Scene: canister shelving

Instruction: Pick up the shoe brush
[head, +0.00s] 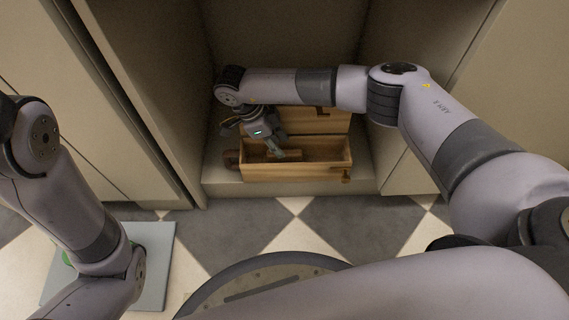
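An open wooden box (298,173) stands on the floor of a cabinet recess, its lid raised at the back. My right gripper (277,152) points down into the left part of the box. Its fingertips are small and dark here, and I cannot tell whether they are open or shut. A brown wooden piece (290,155) shows inside the box beside the fingertips; it may be the shoe brush, but it is partly hidden and too small to be sure. My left arm hangs at the left, and its gripper is not visible.
The recess walls stand close on both sides of the box.

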